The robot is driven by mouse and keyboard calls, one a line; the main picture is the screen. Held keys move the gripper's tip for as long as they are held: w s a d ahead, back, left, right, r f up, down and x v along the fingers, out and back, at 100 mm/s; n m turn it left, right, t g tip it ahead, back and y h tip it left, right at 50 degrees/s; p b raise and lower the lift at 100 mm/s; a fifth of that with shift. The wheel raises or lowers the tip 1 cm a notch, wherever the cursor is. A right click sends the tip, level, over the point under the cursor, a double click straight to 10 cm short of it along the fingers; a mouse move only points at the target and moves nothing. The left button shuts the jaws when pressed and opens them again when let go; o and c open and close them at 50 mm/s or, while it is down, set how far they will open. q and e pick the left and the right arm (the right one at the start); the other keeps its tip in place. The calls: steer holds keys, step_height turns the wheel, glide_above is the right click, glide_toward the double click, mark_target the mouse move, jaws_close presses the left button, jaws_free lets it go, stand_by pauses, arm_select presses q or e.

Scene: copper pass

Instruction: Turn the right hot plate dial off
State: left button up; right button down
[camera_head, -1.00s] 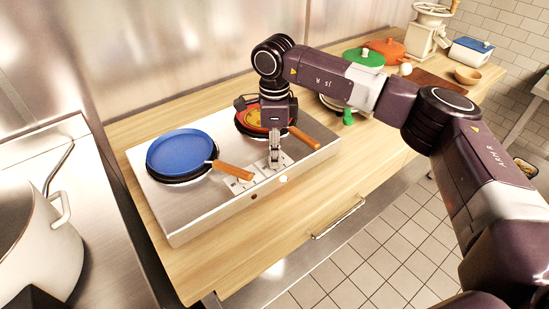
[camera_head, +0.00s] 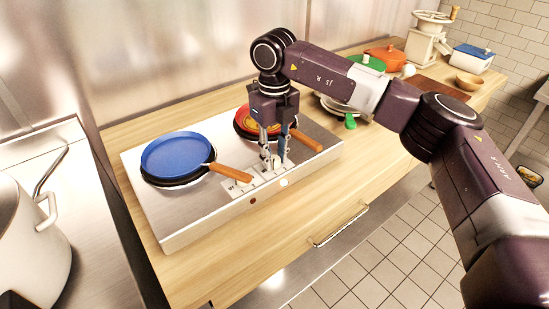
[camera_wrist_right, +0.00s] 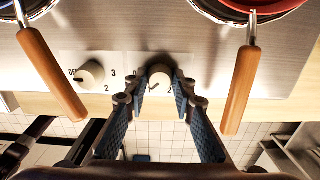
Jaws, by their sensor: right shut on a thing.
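The hot plate (camera_head: 200,215) is a long steel unit on the wooden counter. Its right dial (camera_wrist_right: 159,74) is a pale round knob between my right fingertips in the right wrist view. My right gripper (camera_wrist_right: 157,90) is shut on this dial from above; it also shows over the panel in the head view (camera_head: 275,163), where it largely hides the dial. The dial's markings are mostly covered by the fingers, so I cannot read its setting. The left dial (camera_wrist_right: 90,73) stands free beside it, with "OFF", "2" and "3" printed around it. My left gripper is not in view.
A blue pan (camera_head: 178,155) and a red pan (camera_head: 245,122) sit on the plate, their wooden handles reaching toward the front on either side of my gripper. A large pot (camera_head: 30,245) stands at left. The counter front is clear.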

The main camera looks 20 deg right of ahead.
mark_target(274, 158)
steer(key=m+b, duration=0.1)
steer(key=m, duration=0.3)
steer(key=shift+w+m, duration=0.1)
steer(key=shift+m, duration=0.2)
steer(key=shift+r+m+b, duration=0.1)
steer(key=shift+m+b, duration=0.35)
steer(key=shift+m, duration=1.55)
steer(key=c, duration=1.6)
jaws_free()
step_height(274, 158, up, 12)
steer(key=shift+f, duration=0.1)
